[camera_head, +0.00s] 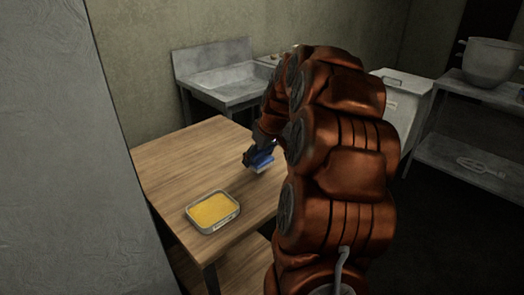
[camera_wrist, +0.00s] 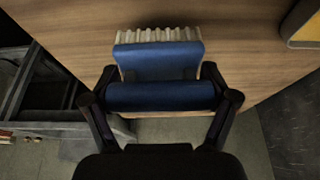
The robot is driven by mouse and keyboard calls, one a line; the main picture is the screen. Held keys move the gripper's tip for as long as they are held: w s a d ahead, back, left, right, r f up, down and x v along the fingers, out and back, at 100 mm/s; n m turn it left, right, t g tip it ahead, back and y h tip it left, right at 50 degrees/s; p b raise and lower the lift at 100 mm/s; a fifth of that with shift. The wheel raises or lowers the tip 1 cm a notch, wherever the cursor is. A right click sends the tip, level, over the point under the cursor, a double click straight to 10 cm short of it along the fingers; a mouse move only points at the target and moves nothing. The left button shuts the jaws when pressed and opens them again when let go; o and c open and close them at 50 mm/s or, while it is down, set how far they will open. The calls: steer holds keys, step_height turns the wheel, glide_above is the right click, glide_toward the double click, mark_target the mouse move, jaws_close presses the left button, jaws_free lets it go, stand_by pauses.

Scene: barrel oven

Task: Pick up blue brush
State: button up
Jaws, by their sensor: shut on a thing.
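The blue brush (camera_wrist: 160,62) has a blue body and a pale bristle edge. In the wrist view it sits between the two dark fingers of my gripper (camera_wrist: 160,97), which are shut on it from either side. In the head view the blue brush (camera_head: 262,159) is at the end of my arm, over the right part of the wooden table. I cannot tell whether the bristles touch the tabletop. My gripper (camera_head: 254,152) is partly hidden by the arm in that view.
The wooden table (camera_head: 180,165) holds a tray of yellow stuff (camera_head: 213,210) near its front. A metal sink (camera_head: 222,82) stands behind. A pot (camera_head: 491,62) and a whisk-like utensil (camera_head: 481,167) are on metal shelves at right. A grey wall stands close at left.

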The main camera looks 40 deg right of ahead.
steer(key=s+a, duration=0.1)
steer(key=a, duration=0.2)
steer(key=s+a, duration=0.2)
steer(key=a, duration=0.1)
steer(key=s+a+r, duration=0.1)
steer(key=s+a, duration=0.1)
steer(key=a, duration=0.1)
steer(key=shift+a, duration=0.1)
steer(key=o, duration=0.5)
steer(key=c, duration=0.3)
